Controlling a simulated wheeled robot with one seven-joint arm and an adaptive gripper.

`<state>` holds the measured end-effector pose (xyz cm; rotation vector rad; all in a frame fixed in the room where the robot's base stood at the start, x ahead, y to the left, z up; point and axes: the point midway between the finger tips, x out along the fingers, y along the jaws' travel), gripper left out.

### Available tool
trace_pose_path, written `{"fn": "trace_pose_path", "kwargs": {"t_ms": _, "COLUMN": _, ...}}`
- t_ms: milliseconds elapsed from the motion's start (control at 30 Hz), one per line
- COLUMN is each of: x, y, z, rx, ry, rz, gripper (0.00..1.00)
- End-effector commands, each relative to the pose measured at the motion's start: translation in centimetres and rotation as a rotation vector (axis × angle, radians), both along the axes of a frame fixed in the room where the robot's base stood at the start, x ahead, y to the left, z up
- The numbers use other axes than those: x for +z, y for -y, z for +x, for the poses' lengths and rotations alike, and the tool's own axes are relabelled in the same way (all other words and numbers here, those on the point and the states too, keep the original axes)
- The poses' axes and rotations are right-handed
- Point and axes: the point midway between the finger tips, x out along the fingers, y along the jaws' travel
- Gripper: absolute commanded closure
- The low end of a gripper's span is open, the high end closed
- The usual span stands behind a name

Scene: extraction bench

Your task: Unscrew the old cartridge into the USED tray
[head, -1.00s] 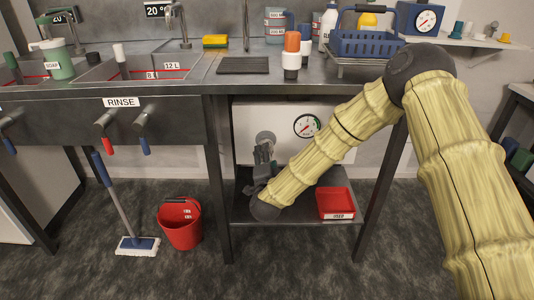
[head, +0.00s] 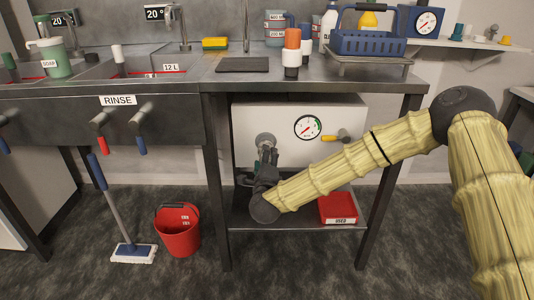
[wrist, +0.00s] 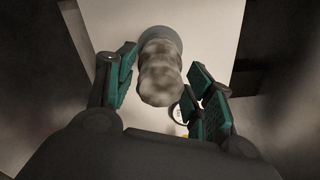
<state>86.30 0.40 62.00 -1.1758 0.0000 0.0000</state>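The old cartridge (wrist: 160,78) is a mottled grey cylinder under a round grey head (wrist: 160,38) in the wrist view. My gripper (wrist: 163,85) is open, with one green-padded finger on each side of the cartridge. Narrow gaps seem to show at both sides. In the head view my gripper (head: 267,158) points up just below the round grey fitting (head: 265,140) on the white panel, and the cartridge is mostly hidden by it. The red USED tray (head: 338,207) sits on the low shelf to the right of my gripper, partly under my forearm.
The white panel (head: 290,115) carries a gauge (head: 307,127) and a yellow-handled valve (head: 343,137). The low shelf (head: 290,220) has bare room left of the tray. Bench legs flank the space.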

Motion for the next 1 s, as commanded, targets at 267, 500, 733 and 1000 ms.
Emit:
{"fn": "trace_pose_path", "kwargs": {"t_ms": 267, "x": 0.03, "y": -0.04, "z": 0.00, "rx": 0.000, "ry": 0.000, "rz": -0.004, "gripper": 0.91}}
{"fn": "trace_pose_path", "kwargs": {"t_ms": 500, "x": 0.68, "y": -0.19, "z": -0.04, "rx": 0.003, "ry": 0.001, "rz": -0.212, "gripper": 0.91}}
{"fn": "trace_pose_path", "kwargs": {"t_ms": 733, "x": 0.60, "y": -0.21, "z": -0.08, "rx": 0.004, "ry": 0.002, "rz": -0.508, "gripper": 0.91}}
{"fn": "trace_pose_path", "kwargs": {"t_ms": 1000, "x": 0.46, "y": -0.23, "z": -0.10, "rx": 0.004, "ry": 0.002, "rz": -0.838, "gripper": 0.91}}
